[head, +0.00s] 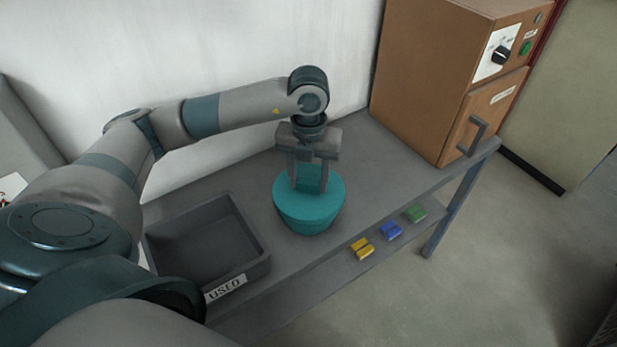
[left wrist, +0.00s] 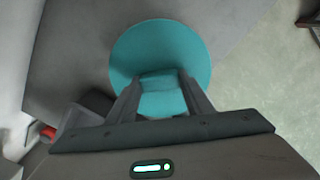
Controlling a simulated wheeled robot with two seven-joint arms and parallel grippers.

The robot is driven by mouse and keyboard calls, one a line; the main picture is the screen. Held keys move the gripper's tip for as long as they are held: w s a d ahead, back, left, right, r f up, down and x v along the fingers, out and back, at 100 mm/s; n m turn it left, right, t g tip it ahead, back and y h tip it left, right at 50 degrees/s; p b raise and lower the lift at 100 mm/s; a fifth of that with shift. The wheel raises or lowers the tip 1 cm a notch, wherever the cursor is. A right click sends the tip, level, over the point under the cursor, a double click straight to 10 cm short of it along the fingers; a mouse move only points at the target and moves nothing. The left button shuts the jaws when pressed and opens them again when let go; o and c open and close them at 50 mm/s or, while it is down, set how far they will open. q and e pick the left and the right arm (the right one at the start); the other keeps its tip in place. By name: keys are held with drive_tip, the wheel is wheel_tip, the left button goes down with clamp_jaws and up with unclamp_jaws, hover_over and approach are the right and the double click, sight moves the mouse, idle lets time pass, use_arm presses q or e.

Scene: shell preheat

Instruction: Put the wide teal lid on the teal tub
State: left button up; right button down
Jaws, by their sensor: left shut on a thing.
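The teal tub (head: 309,223) stands on the grey bench, between the dark bin and the orange-brown oven. The wide teal lid (head: 329,190) is at the top of the tub and looks level; whether it is fully seated I cannot tell. My left gripper (head: 308,188) points down from above and is shut on the lid's raised middle grip. In the left wrist view the round lid (left wrist: 185,52) fills the upper middle, with the fingers (left wrist: 160,92) on either side of its block-shaped grip. The lid hides the tub's inside. My right gripper is not in view.
An empty grey bin (head: 255,248) labelled USED stands left of the tub. The oven (head: 425,75) with a knob and handle stands at the right end. Yellow, blue (head: 391,231) and green items lie on the lower shelf. The bench is clear between tub and oven.

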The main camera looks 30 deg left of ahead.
use_arm(q)
drive_tip(key=shift+f, duration=0.45)
drive_tip(key=shift+f, duration=0.1)
drive_tip(key=shift+f, duration=0.1)
drive_tip(key=o, duration=1.1)
